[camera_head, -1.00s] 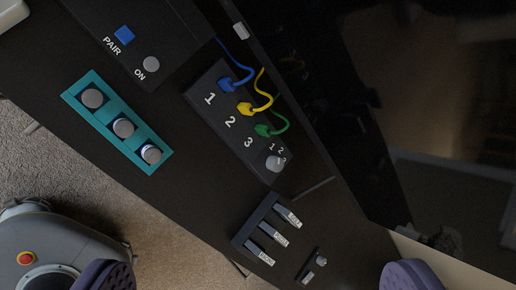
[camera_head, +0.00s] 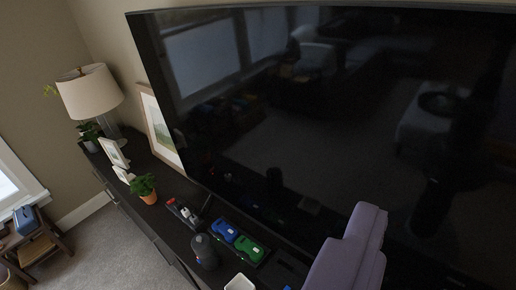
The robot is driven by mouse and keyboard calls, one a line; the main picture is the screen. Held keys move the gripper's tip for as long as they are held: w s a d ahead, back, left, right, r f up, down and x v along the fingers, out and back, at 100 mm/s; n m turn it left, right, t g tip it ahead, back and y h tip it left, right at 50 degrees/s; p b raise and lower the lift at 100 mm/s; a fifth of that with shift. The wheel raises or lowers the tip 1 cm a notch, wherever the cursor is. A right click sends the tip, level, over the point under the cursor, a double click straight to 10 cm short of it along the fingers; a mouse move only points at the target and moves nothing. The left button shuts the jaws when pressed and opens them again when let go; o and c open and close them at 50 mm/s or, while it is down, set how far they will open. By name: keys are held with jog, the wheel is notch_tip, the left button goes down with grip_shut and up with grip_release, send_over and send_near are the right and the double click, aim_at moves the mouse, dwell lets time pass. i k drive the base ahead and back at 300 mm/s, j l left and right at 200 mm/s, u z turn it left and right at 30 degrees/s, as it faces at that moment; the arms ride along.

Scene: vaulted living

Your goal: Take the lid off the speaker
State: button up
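My gripper (camera_head: 354,236) shows at the lower right as purple finger pads in front of the television. The pads overlap in the picture, so I cannot tell whether there is a gap between them. I see nothing held in it. A dark rounded upright object (camera_head: 205,252) stands on the black cabinet at the lower middle, left of my gripper and apart from it. It may be the speaker; it is too small and dark to make out a lid.
A large black television (camera_head: 330,110) fills the right. On the long cabinet (camera_head: 165,229) stand a blue controller (camera_head: 224,230), a green controller (camera_head: 249,248), a potted plant (camera_head: 146,190), picture frames and a lamp (camera_head: 90,92). Carpet (camera_head: 95,245) is clear at left.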

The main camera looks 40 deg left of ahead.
aim_at(202, 243)
jog(key=u, duration=1.4)
